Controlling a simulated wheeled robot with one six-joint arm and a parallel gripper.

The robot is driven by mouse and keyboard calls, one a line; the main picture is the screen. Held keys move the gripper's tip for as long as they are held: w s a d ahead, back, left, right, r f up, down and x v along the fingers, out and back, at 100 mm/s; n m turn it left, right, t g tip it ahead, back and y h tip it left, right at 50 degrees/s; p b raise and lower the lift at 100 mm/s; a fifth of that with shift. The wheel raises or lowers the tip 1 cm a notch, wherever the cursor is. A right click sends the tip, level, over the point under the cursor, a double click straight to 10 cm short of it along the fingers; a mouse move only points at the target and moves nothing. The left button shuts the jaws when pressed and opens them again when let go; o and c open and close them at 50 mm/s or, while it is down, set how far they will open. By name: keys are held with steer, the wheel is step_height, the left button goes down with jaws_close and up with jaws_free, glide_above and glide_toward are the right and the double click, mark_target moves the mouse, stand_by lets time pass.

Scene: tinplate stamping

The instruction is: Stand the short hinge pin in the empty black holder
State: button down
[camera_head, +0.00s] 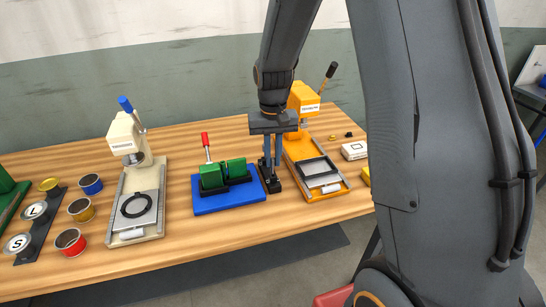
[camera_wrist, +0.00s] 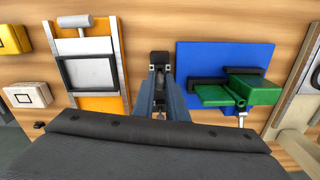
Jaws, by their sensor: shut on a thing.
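My gripper (camera_head: 271,164) points straight down at the middle of the table, between the blue fixture and the orange press. Its fingers are close together, shut on the short hinge pin. The pin is almost wholly hidden; only a small pale bit (camera_wrist: 161,115) shows between the fingers in the wrist view. A black holder (camera_head: 273,186) stands on the wood directly under the fingertips, and its top (camera_wrist: 160,59) shows just beyond them in the wrist view. I cannot tell whether the pin touches the holder or is inside it.
The blue base (camera_head: 229,202) with green blocks (camera_head: 236,168) and a red lever is close on the left. The orange press (camera_head: 304,98) is close on the right. A cream press (camera_head: 128,140) and several tins stand farther left. A white box (camera_head: 354,150) is at right.

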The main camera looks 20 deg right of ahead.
steer(key=shift+f+b, duration=0.55)
steer(key=shift+f, duration=0.9)
stand_by(0.8)
steer(key=c, duration=1.7)
jaws_free()
steer(key=shift+r, duration=0.1)
step_height(320, 180, up, 7)
steer(key=shift+r+b, duration=0.1)
steer(key=shift+b, duration=0.85)
steer(key=shift+s+r, duration=0.1)
steer(key=shift+s, duration=0.2)
steer(key=shift+n+t, duration=0.7)
steer(key=shift+n, duration=0.2)
steer(key=s+f, duration=0.1)
steer(key=s, duration=0.4)
steer(key=s+f, duration=0.1)
steer(key=s, duration=0.5)
steer(key=s+f, duration=0.1)
steer(key=s, duration=0.4)
steer(key=shift+s, duration=0.3)
